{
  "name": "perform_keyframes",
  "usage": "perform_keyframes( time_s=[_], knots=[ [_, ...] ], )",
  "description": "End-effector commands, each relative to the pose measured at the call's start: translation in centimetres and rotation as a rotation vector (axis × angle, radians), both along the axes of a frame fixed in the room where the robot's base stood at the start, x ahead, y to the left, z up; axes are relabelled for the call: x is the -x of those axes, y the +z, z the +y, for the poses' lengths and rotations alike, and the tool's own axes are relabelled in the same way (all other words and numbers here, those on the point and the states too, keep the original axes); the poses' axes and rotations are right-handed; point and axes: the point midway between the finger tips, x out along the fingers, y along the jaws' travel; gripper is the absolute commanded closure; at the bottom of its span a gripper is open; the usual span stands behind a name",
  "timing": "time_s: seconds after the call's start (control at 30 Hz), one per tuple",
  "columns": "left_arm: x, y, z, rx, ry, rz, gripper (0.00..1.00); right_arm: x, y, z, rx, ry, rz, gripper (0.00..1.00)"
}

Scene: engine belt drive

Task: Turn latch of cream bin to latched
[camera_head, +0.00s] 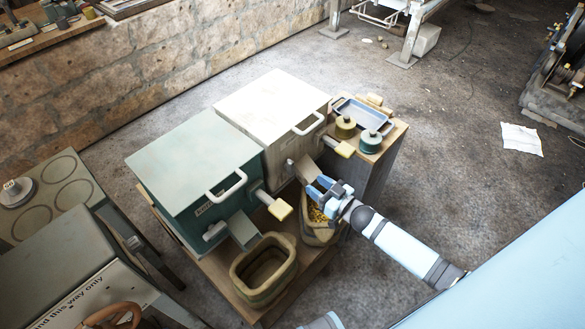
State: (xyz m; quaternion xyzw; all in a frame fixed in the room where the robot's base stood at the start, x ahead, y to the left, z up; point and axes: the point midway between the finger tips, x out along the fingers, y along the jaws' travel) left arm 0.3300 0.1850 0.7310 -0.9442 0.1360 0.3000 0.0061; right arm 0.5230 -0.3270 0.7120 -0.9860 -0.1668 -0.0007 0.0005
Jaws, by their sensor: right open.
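The cream bin (270,106) stands on a wooden stand beside the green bin (185,165), its lid down with a white handle on top. A lever with a pale yellow grip (338,147) sticks out of its front and looks like its latch; its exact setting is hard to tell. A small chute (306,170) comes out below it. My right gripper (319,187), with blue fingertips, is open just below and in front of the lever, near the chute and apart from the yellow grip. My left gripper is out of view.
A tan basket (265,268) and a smaller one with yellow pieces (317,225) stand in front of the bins. The green bin has a similar yellow-gripped lever (279,209). Canisters (370,141) and a blue tray (361,114) are at right.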

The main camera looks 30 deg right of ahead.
Motion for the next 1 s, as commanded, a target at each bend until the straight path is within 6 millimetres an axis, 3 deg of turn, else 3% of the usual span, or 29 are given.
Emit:
perform_keyframes(
  time_s=[0.2, 0.4, 0.6, 0.87, 1.0],
  knots=[
    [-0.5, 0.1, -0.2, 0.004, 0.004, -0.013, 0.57, -4.7, 0.1, 1.7, -0.001, 0.0, -0.003, 0.56],
    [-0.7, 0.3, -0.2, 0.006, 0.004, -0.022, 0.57, -7.6, 0.0, 2.7, 0.001, 0.0, -0.001, 0.56],
    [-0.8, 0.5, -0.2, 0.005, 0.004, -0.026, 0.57, -8.8, 0.0, 3.1, 0.0, 0.0, 0.0, 0.56],
    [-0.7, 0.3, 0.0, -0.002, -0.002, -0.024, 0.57, -8.9, 0.0, 3.1, 0.001, 0.0, 0.0, 0.56],
    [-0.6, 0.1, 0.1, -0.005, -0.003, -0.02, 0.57, -8.9, 0.0, 3.1, 0.001, 0.0, 0.0, 0.84]
  ],
)
